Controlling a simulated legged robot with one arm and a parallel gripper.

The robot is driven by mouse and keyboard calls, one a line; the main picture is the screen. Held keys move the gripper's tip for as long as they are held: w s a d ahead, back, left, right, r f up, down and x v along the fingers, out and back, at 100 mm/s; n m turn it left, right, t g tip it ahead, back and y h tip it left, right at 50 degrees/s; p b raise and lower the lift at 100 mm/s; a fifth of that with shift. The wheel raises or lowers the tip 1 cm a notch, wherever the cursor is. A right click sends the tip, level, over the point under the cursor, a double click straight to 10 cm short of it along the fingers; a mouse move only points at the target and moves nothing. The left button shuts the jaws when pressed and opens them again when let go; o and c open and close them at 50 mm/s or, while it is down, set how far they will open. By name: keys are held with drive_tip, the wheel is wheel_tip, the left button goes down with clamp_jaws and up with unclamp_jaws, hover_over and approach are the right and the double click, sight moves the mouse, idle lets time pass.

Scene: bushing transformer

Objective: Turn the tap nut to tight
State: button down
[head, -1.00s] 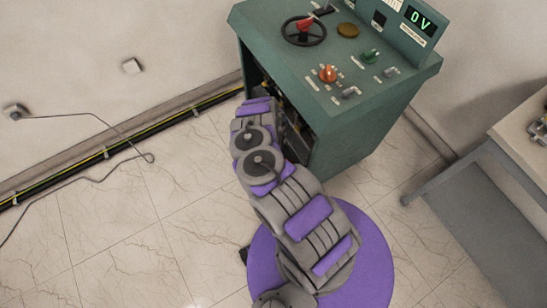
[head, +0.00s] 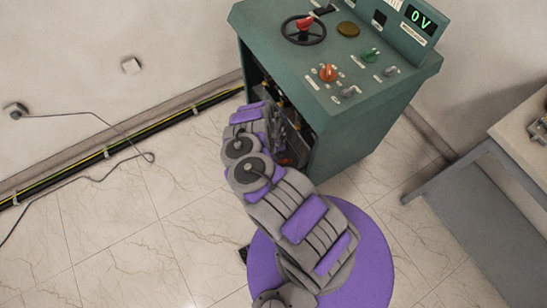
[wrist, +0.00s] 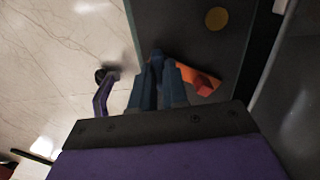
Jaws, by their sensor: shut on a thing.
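An orange lever-like piece, which looks like the tap nut (wrist: 203,82), shows in the wrist view. It sticks out to the right from beside the fingers, against the dark panel (wrist: 190,45). My gripper (wrist: 160,82) has its blue-grey fingers close together at this piece and is shut on it; the contact itself is partly hidden behind the fingers. In the head view my arm reaches low into the open front of the green cabinet (head: 360,140), and the fingertips are hidden there.
The cabinet top carries a black handwheel (head: 303,30), an orange knob (head: 327,73), a green knob (head: 370,55) and a display (head: 420,18) reading 0 V. A grey table (head: 480,150) stands at the right.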

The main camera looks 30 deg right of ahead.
drive_tip(key=shift+w+r+m, duration=0.1)
drive_tip(key=shift+w+m, duration=0.25)
drive_tip(key=shift+m, duration=0.05)
drive_tip(key=c, duration=1.1)
unclamp_jaws()
drive_tip(key=shift+s, duration=0.15)
drive_tip(key=shift+c, duration=0.2)
wheel_tip(320, 180, up, 17)
drive_tip(key=p, duration=0.7)
drive_tip(key=shift+p, duration=0.4)
